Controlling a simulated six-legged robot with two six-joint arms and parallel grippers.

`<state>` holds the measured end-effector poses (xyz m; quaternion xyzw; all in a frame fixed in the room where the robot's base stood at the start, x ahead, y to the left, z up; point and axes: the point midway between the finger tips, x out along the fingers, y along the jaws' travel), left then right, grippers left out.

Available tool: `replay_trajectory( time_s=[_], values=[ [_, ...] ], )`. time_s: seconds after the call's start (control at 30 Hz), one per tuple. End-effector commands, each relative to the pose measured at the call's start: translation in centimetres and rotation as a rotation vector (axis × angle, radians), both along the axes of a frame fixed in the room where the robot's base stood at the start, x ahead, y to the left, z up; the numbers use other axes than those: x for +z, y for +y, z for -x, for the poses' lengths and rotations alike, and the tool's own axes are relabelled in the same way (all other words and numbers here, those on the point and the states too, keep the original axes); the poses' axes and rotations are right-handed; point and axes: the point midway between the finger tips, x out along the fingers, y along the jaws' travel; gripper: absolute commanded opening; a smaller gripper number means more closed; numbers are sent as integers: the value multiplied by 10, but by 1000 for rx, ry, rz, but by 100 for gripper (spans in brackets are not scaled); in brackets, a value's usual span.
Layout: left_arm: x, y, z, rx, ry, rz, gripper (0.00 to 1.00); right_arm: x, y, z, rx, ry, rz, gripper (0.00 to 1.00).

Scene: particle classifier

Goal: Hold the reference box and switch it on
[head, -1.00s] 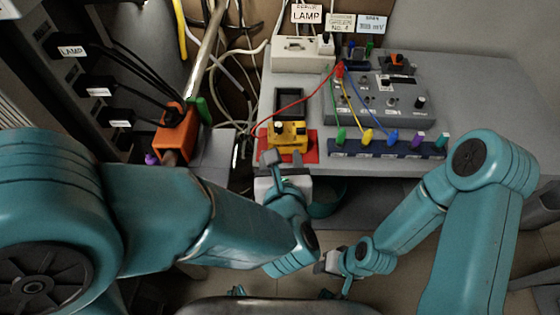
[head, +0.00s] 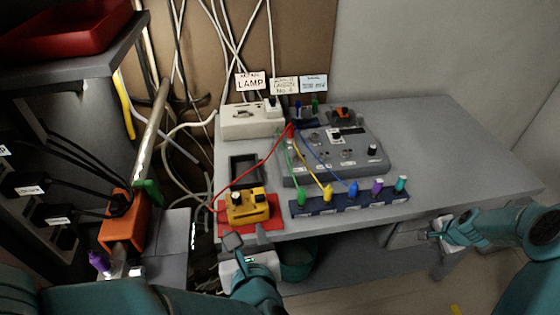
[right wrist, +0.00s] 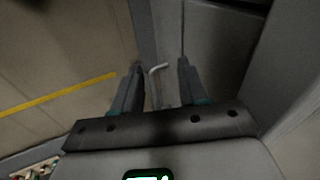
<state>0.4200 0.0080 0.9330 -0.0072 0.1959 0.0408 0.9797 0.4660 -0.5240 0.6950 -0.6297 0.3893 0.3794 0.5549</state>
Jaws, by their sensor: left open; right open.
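The yellow box (head: 249,208) with dark knobs on top, which I take for the reference box, sits on a red mat (head: 224,229) at the front left of the grey table. A red cable runs to its left side. My left gripper (head: 248,238) is open just in front of the box and the table edge, apart from the box. My right gripper (head: 432,234) is open by the table's front right edge, far from the box. In the right wrist view its fingers (right wrist: 162,68) are apart, with a thin pale hook-like piece beyond them.
A grey control panel (head: 335,155) and a blue strip with coloured plugs (head: 349,202) stand right of the box. A beige lamp unit (head: 250,121) and a dark open frame (head: 244,170) are behind it. An orange block (head: 124,219) is at left. The table's right side (head: 455,155) is clear.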

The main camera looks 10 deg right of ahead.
Motion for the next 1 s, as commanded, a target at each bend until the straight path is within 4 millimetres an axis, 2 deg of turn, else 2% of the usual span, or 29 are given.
replay_trajectory(
  time_s=[0.03, 0.13, 0.23, 0.27, 0.3, 0.47, 0.57, 0.6, 0.67, 0.7, 0.83, 1.0],
  values=[
    [0, 0, 0, 0, 0, 0, 55, 15, -32, 5, -75, -19, 12, 43],
    [0, 0, -1, 0, 0, 0, 55, 52, -79, 11, -187, -59, 40, 43],
    [0, 0, -2, 0, 0, 0, 55, 103, -105, 4, -230, -113, 103, 43],
    [0, 0, -2, 0, 0, 0, 55, 119, -108, -2, -228, -129, 124, 43],
    [0, 0, -2, 0, 0, 0, 55, 137, -102, -17, -206, -153, 145, 43],
    [0, 0, -2, -1, 0, 0, 55, 166, -38, -88, -39, -209, 173, 43],
    [0, 0, -2, 0, 0, 0, 55, 188, 10, -128, 64, -247, 185, 43],
    [0, 0, -2, 0, 0, 0, 55, 194, 32, -143, 91, -250, 170, 43],
    [0, 0, -2, 0, 0, 0, 55, 197, 69, -159, 105, -222, 102, 43],
    [0, 0, -2, 0, 0, 0, 55, 198, 93, -168, 107, -191, 47, 43],
    [0, 0, -2, 0, 0, 0, 55, 206, 178, -183, 116, -79, -114, 43],
    [0, 0, -2, 0, 0, 0, 55, 225, 288, -180, 144, 99, -271, 43]
  ],
)
